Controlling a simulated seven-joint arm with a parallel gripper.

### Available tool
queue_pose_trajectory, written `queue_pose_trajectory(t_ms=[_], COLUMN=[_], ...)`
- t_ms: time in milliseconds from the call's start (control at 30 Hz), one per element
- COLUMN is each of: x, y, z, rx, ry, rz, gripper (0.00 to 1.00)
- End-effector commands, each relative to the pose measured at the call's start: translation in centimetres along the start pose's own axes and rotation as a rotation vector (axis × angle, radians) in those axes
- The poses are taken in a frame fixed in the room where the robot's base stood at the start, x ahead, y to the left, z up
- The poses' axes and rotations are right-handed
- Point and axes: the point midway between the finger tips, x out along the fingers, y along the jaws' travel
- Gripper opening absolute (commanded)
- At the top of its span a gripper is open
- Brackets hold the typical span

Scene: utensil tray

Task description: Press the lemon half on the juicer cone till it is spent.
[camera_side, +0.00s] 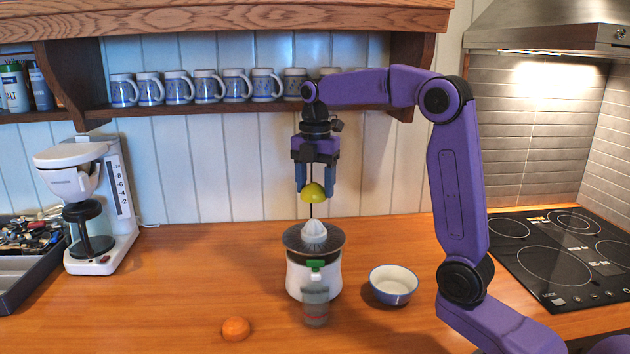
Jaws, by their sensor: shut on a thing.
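My gripper (314,180) is above the juicer, its blue fingers pointing down and shut on the yellow-green lemon half (313,194). The lemon half has its domed side up and is held apart from the cone, with a clear gap below it. The white ribbed juicer cone (314,229) sits at the centre of the dark top of the juicer (299,275), which has a white body and a green spout part. A clear cup (316,306) stands in front of the juicer, below the spout. The cut face of the lemon is hidden.
A blue-and-white bowl (393,285) stands right of the juicer. An orange fruit (236,328) lies front left. A coffee maker (92,205) and a utensil tray (28,270) are at the left, a cooktop (560,258) at the right. Several mugs (207,87) line the shelf behind.

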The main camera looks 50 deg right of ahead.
Motion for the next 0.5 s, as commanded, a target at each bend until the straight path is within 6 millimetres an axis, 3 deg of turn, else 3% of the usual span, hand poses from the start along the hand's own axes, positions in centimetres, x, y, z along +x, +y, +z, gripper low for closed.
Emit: queue_pose_trajectory(t_ms=[500], x=[3.5], y=[0.0], z=[0.0], rx=[0.0], ry=[0.0], rz=[-0.001], gripper=[0.29])
